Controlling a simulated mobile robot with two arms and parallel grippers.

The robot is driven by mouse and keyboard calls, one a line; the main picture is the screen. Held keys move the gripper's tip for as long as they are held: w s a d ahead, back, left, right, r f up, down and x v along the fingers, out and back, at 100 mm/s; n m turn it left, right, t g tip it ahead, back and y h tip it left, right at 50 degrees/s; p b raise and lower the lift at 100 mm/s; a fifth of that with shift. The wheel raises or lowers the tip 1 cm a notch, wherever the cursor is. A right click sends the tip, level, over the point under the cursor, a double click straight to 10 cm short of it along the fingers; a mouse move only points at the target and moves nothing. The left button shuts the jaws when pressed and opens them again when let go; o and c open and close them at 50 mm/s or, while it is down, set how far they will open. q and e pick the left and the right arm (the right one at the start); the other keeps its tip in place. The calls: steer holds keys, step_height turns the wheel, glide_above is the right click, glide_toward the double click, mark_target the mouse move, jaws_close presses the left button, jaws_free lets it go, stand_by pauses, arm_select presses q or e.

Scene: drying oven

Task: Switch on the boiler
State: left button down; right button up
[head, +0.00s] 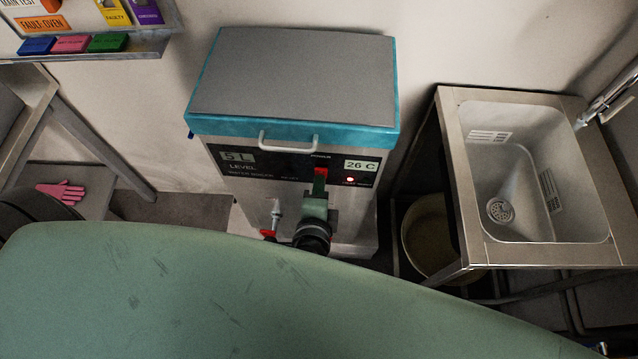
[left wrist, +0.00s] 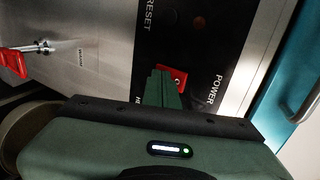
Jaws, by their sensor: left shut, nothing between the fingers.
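The boiler (head: 295,78) has a grey lid, a teal rim and a black front panel with "5 L LEVEL" and "26 C" readouts. The red power switch (head: 321,171) sits below the "POWER" label and is partly covered by my gripper. It also shows in the left wrist view (left wrist: 179,75), just beyond the fingertips. My left gripper (head: 319,184) is shut and empty, with its tips at the switch; I cannot tell whether they touch. My right gripper is not in view.
A tap with a red handle (head: 269,234) is low on the boiler front, left of my gripper. A metal sink (head: 452,170) stands to the right, with a bucket (head: 428,235) beneath it. A pink glove (head: 62,191) lies at the left.

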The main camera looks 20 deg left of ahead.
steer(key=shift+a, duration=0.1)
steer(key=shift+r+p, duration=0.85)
